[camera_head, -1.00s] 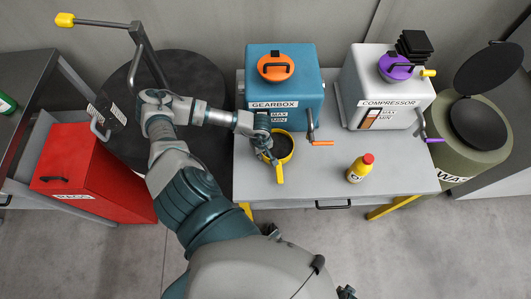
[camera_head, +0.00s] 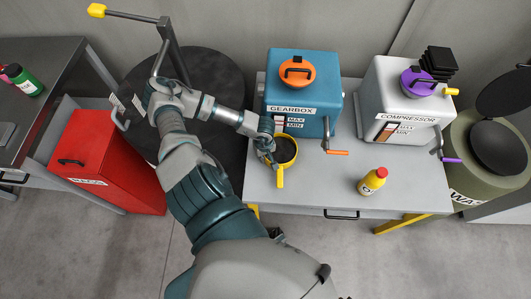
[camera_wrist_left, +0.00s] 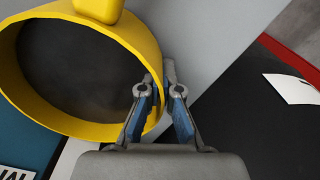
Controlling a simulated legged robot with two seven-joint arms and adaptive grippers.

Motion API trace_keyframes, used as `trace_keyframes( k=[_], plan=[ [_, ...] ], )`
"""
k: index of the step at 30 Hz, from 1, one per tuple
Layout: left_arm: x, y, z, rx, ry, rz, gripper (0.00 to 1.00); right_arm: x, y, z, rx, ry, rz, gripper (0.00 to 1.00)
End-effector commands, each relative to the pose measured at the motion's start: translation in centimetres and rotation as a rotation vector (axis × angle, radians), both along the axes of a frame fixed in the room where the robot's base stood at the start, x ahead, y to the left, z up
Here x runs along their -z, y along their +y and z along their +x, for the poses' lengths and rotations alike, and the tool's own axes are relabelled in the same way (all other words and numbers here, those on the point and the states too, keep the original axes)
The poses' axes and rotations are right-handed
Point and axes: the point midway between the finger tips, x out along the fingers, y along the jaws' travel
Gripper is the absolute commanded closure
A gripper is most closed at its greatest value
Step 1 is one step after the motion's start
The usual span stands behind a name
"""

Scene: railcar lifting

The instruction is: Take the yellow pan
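The yellow pan (camera_head: 286,151), round with a dark inside, is at the left part of the grey table in front of the blue gearbox, its yellow handle pointing to the front. My left gripper (camera_head: 268,155) is at the pan's left side. In the left wrist view, the gripper's two fingers (camera_wrist_left: 158,85) are close together with the yellow wall of the pan (camera_wrist_left: 120,122) between them. The gripper looks shut on the rim. I cannot tell whether the pan's bottom touches the table. My right gripper is not in view.
The gearbox (camera_head: 309,98) and the grey compressor (camera_head: 395,85) stand on the grey table (camera_head: 320,195). A yellow bottle with a red cap (camera_head: 372,181) stands at the front right. A red bin (camera_head: 105,160) and a dark round drum (camera_head: 215,75) are to the left; a green waste drum (camera_head: 470,165) is right.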

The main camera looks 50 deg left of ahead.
Motion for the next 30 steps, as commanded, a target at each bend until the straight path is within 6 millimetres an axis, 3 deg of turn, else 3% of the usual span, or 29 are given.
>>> trace_keyframes(
  k=[1,5,6,17,30],
  plan=[
    [0.0,0.0,0.0,0.000,0.000,0.000,1.00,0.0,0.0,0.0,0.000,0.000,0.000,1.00],
    [0.0,0.0,0.0,0.000,0.000,0.000,0.66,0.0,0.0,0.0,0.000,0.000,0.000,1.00],
    [0.0,0.0,0.0,0.000,0.000,0.000,0.65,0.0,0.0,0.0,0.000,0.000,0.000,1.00],
    [-0.6,0.0,0.1,0.000,-0.001,0.000,0.65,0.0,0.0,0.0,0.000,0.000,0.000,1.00],
    [-9.3,0.1,0.1,0.001,-0.002,0.001,0.65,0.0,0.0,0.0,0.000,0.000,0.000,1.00]
  ],
)
